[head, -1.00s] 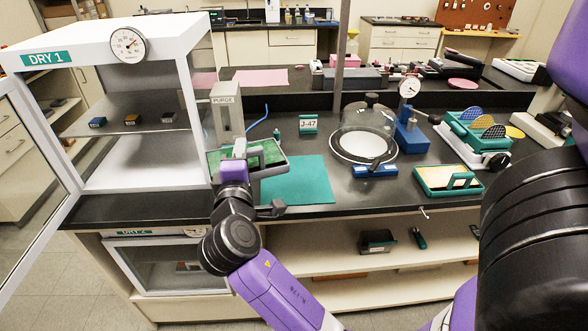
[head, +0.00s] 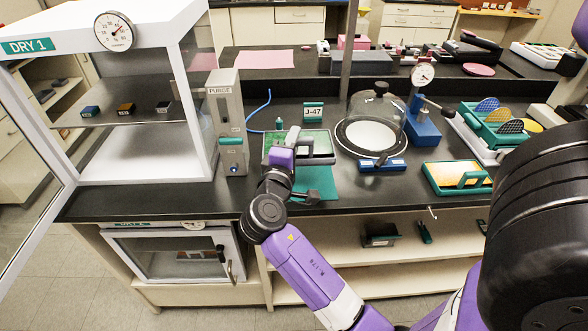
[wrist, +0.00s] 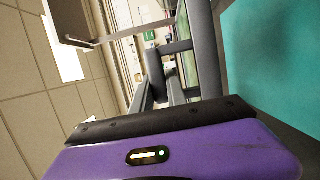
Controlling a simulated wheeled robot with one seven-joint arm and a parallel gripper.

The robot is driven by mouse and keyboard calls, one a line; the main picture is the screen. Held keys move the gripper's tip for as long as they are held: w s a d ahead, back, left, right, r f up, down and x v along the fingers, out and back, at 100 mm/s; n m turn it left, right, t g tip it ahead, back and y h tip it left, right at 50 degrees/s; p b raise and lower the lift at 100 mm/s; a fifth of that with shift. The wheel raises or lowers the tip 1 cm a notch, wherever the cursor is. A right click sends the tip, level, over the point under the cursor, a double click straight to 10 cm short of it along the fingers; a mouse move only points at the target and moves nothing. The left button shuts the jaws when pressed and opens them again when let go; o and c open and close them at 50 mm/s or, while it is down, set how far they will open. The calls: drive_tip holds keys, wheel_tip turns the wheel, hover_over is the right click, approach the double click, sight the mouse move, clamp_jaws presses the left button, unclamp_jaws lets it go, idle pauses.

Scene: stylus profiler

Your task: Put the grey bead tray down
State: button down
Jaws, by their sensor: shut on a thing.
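The grey bead tray (head: 328,158) has a grey rim and a green inside. It is over the back part of the teal mat (head: 318,183) in the head view. I cannot tell whether the tray touches the mat.
The PURGE unit (head: 226,110) stands to the tray's left, with a blue hose. The J-47 sign (head: 313,112) is behind, and a glass bell jar (head: 375,115) is to the right. The DRY 1 cabinet (head: 150,158) stands open at left. The mat's front is clear.

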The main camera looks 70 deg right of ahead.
wheel_tip(320, 180, down, 10)
drive_tip(key=shift+r, duration=0.1)
idle(0.4)
drive_tip(key=shift+f, duration=0.2)
drive_tip(key=c, duration=1.3)
unclamp_jaws()
